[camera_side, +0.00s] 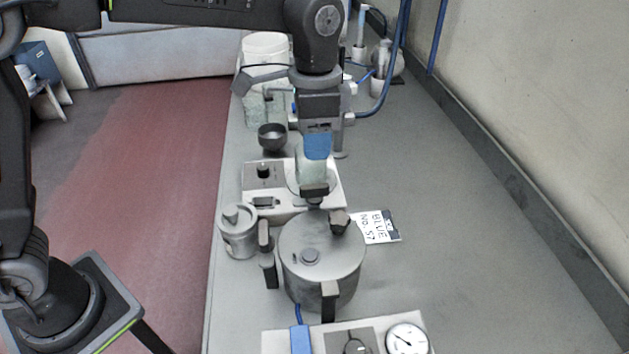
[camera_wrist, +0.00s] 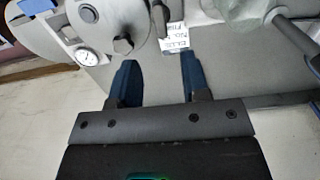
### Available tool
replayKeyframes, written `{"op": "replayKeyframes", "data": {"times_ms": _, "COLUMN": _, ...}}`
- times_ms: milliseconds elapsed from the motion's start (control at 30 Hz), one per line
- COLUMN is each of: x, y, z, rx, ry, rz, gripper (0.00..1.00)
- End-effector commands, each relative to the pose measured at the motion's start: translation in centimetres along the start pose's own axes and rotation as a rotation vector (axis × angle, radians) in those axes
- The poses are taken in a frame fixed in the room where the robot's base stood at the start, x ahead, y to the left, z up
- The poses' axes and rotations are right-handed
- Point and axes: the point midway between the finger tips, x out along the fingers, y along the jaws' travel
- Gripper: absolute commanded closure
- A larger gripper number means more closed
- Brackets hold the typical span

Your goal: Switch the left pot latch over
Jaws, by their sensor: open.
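A grey metal pot (camera_side: 318,262) with a round lid and a central knob stands on the bench. Dark latches sit around its rim: one at the left side (camera_side: 265,237), one at the front (camera_side: 329,298) and one at the back right (camera_side: 340,222). I cannot tell for certain which is the left pot latch. The pot shows partly at the top of the wrist view (camera_wrist: 100,18), with a dark latch (camera_wrist: 123,45) on it. My gripper (camera_side: 317,152) is above the bench behind the pot, apart from it. In the wrist view its fingers (camera_wrist: 160,72) are spread with nothing between them.
A grey canister (camera_side: 238,238) stands left of the pot. A white device (camera_side: 262,182) is behind it, under my gripper. A panel with a gauge (camera_side: 406,340) is in front. A printed card (camera_side: 378,228) lies at right. The bench's right side is clear.

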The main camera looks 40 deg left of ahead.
Motion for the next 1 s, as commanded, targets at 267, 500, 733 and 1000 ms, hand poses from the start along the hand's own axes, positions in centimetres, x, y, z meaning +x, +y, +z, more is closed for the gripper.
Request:
{"op": "replayKeyframes", "data": {"times_ms": 267, "x": 5.8, "y": 0.0, "z": 0.1, "rx": -0.002, "ry": -0.004, "rz": 0.002, "gripper": 0.57}}
{"op": "replayKeyframes", "data": {"times_ms": 500, "x": 8.9, "y": 0.0, "z": 0.1, "rx": -0.002, "ry": -0.001, "rz": 0.001, "gripper": 0.57}}
{"op": "replayKeyframes", "data": {"times_ms": 733, "x": 9.7, "y": 0.0, "z": 0.0, "rx": -0.002, "ry": 0.001, "rz": 0.000, "gripper": 0.57}}
{"op": "replayKeyframes", "data": {"times_ms": 1000, "x": 9.6, "y": 0.0, "z": 0.0, "rx": -0.002, "ry": 0.001, "rz": 0.000, "gripper": 0.66}}
